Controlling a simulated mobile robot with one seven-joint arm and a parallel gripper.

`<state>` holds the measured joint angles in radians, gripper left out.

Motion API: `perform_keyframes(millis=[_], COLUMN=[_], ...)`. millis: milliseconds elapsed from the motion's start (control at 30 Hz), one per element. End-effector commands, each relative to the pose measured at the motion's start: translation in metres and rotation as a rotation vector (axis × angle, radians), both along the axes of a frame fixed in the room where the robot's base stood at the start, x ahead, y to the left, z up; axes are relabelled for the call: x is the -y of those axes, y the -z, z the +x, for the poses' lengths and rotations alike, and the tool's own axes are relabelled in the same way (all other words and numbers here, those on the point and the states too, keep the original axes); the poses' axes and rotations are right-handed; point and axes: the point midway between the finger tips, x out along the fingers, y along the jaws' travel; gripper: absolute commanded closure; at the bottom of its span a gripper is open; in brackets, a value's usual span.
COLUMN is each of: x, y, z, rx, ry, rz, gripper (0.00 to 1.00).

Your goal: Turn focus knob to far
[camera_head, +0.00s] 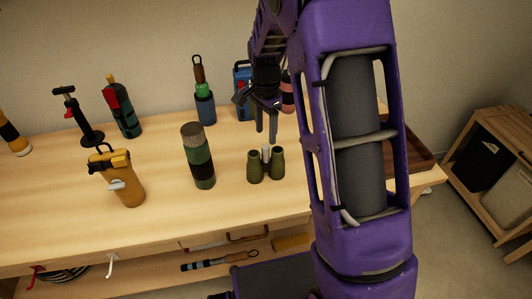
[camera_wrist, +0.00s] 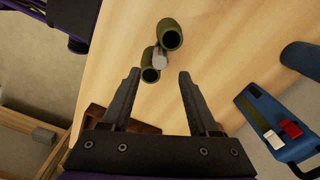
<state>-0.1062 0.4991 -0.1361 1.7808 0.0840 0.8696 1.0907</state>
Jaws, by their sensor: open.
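Green binoculars (camera_head: 254,168) stand upright on the wooden table, with a light grey focus knob (camera_head: 267,152) between the two barrels. In the wrist view the binoculars (camera_wrist: 170,36) lie beyond the fingertips, and the grey knob (camera_wrist: 160,58) shows between the barrels. My gripper (camera_head: 266,128) is above the binoculars, fingers pointing down. In the wrist view my gripper (camera_wrist: 160,72) is open and empty, its two fingers apart. It does not touch the knob. Any near or far marking is too small to see.
A green flask (camera_head: 199,160) stands left of the binoculars, and an orange canister (camera_head: 123,182) further left. A blue bottle (camera_head: 205,108) and a blue case (camera_head: 241,80) stand behind. A brown tray (camera_head: 412,155) sits right. The tabletop just in front of the binoculars is clear.

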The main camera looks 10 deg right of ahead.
Motion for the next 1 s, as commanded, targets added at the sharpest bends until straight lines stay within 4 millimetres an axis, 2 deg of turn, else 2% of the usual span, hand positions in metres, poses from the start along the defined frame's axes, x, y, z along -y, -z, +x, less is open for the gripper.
perform_keyframes(millis=[33,200,400,600,867,1000], x=[0.000,0.001,0.000,0.000,0.000,0.000], y=[0.014,0.050,0.078,0.090,0.090,0.090], z=[-0.001,-0.001,0.000,0.000,0.000,0.000], rx=[-0.005,-0.004,-0.002,0.001,0.000,0.000], ry=[0.001,0.002,0.001,0.001,0.002,0.002], rz=[0.000,-0.001,0.000,0.000,0.000,0.000], gripper=[0.39,0.39,0.39,0.39,0.39,0.64])
